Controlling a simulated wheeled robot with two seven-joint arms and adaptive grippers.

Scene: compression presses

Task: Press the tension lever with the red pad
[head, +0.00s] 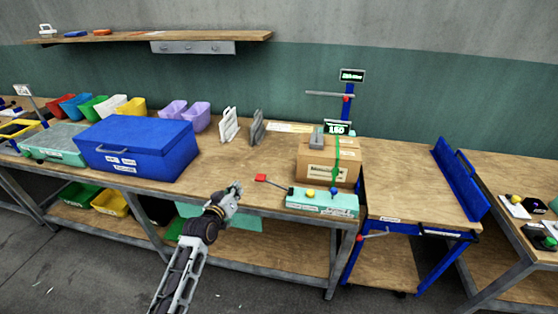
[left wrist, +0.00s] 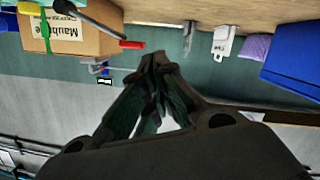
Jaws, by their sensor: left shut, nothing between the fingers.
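The tension lever's red pad (head: 260,178) sits at the end of a dark arm, left of the teal press base (head: 322,211) near the bench's front edge. In the left wrist view, which looks upside down, the red pad (left wrist: 132,45) shows close beside the fingertips. My left gripper (head: 236,190) is shut and empty, a little left of the pad and apart from it. It also shows in the left wrist view (left wrist: 158,62). A cardboard box (head: 314,172) with a green strap stands behind the base. My right gripper is not in view.
Yellow (head: 311,193) and blue (head: 334,191) knobs stand on the teal base. A large blue box (head: 135,150) stands to the left, and grey and white upright holders (head: 229,127) stand behind. Bare bench top lies between the blue box and the press.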

